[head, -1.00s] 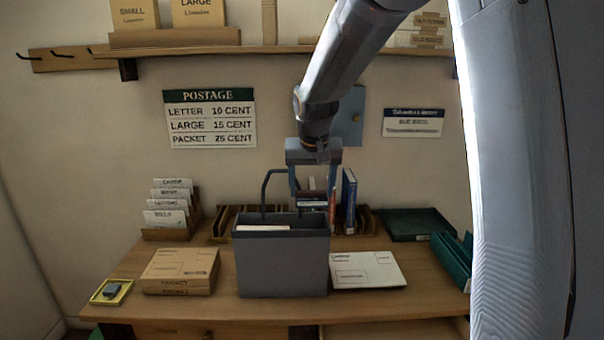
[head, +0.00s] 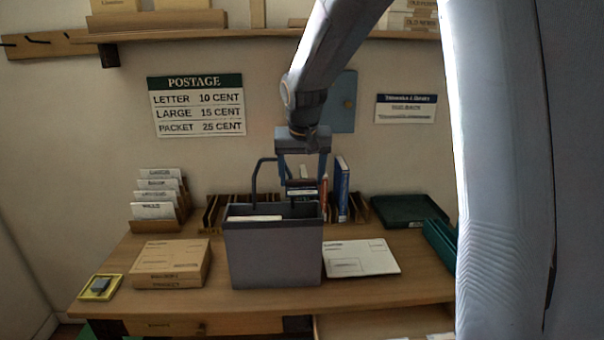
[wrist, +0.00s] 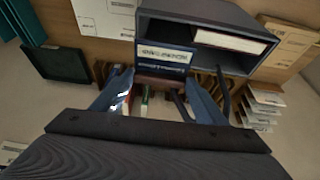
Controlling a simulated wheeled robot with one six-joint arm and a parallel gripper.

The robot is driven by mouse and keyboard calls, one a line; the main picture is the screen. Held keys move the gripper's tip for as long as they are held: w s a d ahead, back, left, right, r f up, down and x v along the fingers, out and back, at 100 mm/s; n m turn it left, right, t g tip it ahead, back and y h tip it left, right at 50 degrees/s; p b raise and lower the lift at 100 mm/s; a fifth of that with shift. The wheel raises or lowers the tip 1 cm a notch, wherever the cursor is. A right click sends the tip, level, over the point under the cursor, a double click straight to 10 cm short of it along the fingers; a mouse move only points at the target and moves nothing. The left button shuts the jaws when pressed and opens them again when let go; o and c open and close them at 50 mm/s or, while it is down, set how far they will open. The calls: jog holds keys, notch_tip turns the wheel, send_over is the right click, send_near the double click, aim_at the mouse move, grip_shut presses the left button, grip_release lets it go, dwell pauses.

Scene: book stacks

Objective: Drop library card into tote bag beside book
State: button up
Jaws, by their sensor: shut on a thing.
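The grey tote bag (head: 274,258) stands open on the desk with its dark handles raised. The book (head: 253,218) is inside it at the left, its pale edge showing; it also shows in the wrist view (wrist: 228,40). My gripper (head: 303,180) is above the bag's right part, fingers pointing down. It is shut on the library card (head: 302,192), a dark blue card with a white strip. In the wrist view, the card (wrist: 165,56) is between the fingertips at the bag's opening, beside the book. How deep its lower edge sits is unclear.
A brown parcel (head: 170,263) lies left of the bag and a white parcel (head: 360,258) right of it. Upright books (head: 341,190) and a wooden rack stand behind. A green tray (head: 408,210) lies at the back right. A bag handle (head: 255,180) rises left of my gripper.

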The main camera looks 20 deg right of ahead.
aim_at(302, 187)
jog(key=shift+f+b, duration=1.05)
jog(key=shift+f, duration=1.2)
jog(key=o, duration=1.1)
jog(key=shift+b+v, duration=0.85)
jog(key=shift+v, duration=3.05)
jog(key=shift+d, duration=0.1)
jog(key=s+f+g, duration=0.1)
jog(key=s+f, duration=0.5)
jog(key=s, duration=0.1)
jog(key=s+f+n+g, duration=0.1)
jog(key=s+f, duration=0.6)
jog(key=s, duration=0.1)
jog(key=s+f+n+g+y, duration=0.1)
jog(key=s+f, duration=0.5)
jog(key=s, duration=0.2)
jog(key=shift+s+d+f, duration=0.2)
jog(key=shift+s+f, duration=0.05)
jog(key=shift+f, duration=0.05)
